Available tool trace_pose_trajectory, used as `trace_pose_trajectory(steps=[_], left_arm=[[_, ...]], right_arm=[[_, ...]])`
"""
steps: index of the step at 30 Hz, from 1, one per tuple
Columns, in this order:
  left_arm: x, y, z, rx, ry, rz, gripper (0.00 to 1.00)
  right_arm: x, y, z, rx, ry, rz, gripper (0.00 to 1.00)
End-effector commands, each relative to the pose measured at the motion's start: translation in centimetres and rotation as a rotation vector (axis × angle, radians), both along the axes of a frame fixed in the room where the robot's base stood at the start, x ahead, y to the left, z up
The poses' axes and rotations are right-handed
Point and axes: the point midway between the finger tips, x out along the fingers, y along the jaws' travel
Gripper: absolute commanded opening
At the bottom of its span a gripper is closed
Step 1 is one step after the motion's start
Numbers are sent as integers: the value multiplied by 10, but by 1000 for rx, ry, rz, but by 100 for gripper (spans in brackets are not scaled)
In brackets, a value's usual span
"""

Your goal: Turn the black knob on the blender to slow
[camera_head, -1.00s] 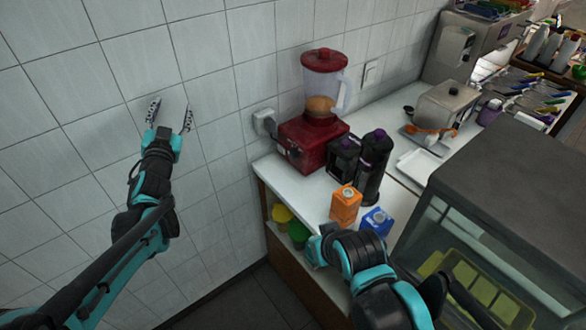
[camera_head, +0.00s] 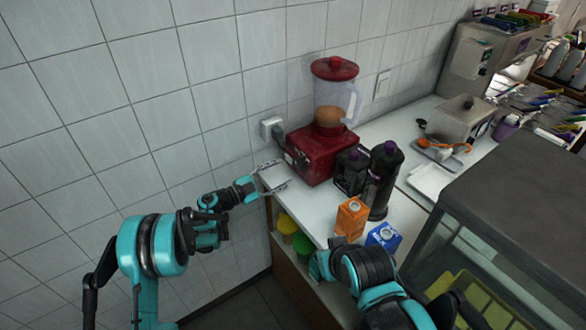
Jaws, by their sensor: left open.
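The blender has a red base (camera_head: 322,155), a clear jug (camera_head: 336,98) with tan contents and a red lid (camera_head: 334,68). It stands upright on the counter against the tiled wall. A small dark detail shows on the base's left-facing side; I cannot make out the knob's setting there. My left gripper (camera_head: 272,177) is open and empty at the counter's left end, just left of the base and close to it. Its fingers point toward the blender; I cannot tell whether they touch it. My right arm comes in from the bottom right, and its gripper fingers are hidden.
A wall socket (camera_head: 270,128) with a plug is left of the blender. A black box (camera_head: 351,170), a dark bottle (camera_head: 381,180), an orange carton (camera_head: 351,218) and a blue carton (camera_head: 383,236) crowd its right. A glass-sided cabinet (camera_head: 510,200) fills the right.

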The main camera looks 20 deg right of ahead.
Motion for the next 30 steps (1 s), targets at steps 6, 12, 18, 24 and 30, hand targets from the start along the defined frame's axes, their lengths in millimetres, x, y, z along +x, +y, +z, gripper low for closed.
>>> trace_pose_trajectory(steps=[6,12,18,24,30], left_arm=[[12,-35,-2,0,-1,-1,56],[19,-51,0,-1,-1,2,56],[20,-52,1,-2,-2,2,56],[20,-52,1,-2,-2,2,25],[19,-52,1,-2,-2,2,7]], right_arm=[[0,0,-11,0,0,0,0],[0,0,-14,0,0,0,0],[0,0,-14,0,0,0,0],[0,0,-14,0,0,0,0],[0,0,-14,0,0,0,0]])
